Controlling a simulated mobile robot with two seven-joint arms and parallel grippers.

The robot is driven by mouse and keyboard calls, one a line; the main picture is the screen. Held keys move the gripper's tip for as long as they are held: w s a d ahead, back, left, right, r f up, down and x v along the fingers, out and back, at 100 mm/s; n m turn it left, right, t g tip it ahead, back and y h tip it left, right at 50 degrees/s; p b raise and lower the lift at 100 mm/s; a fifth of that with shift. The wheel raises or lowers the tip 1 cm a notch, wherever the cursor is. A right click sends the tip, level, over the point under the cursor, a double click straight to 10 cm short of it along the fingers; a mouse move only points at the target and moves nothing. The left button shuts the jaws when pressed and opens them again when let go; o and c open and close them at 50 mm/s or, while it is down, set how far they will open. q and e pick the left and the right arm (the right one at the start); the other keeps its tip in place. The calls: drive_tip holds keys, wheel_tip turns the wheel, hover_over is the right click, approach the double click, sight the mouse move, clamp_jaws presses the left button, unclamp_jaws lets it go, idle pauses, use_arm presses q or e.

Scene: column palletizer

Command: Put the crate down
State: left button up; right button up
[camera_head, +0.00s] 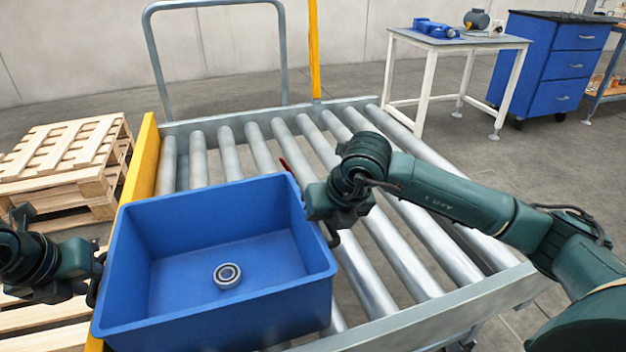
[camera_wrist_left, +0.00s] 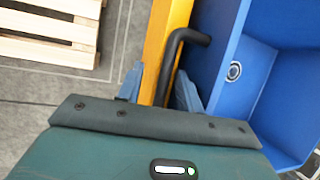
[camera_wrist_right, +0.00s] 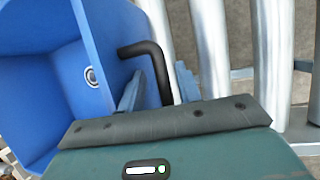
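The blue open crate (camera_head: 215,320) is over the left part of the roller conveyor (camera_head: 400,250), overlapping its yellow side rail. A metal ring-shaped part (camera_head: 227,275) lies on its floor. The crate looks level; I cannot tell whether its base touches the rollers. My left gripper (camera_head: 93,284) is at the left black handle (camera_wrist_left: 170,65), which runs between its spread fingers with gaps. My right gripper (camera_head: 328,222) is at the right handle (camera_wrist_right: 160,70), also between spread fingers with gaps. The crate's underside is hidden.
Wooden pallets (camera_head: 70,155) are stacked on the floor at left. The yellow rail (camera_head: 143,155) borders the conveyor. Bare rollers lie behind and right of the crate. A white-legged table (camera_head: 460,42) and blue drawer cabinet (camera_head: 560,65) stand at the back right.

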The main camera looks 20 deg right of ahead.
drive_tip(key=s+d+r+p, duration=0.1)
drive_tip(key=s+r+p, duration=0.1)
drive_tip(key=r+p, duration=1.3)
drive_tip(key=s+r+p, duration=0.2)
drive_tip(key=r+p, duration=1.4)
drive_tip(key=r, duration=0.9)
drive_tip(key=shift+s+d+r, duration=0.3)
drive_tip(key=shift+d+r, duration=0.1)
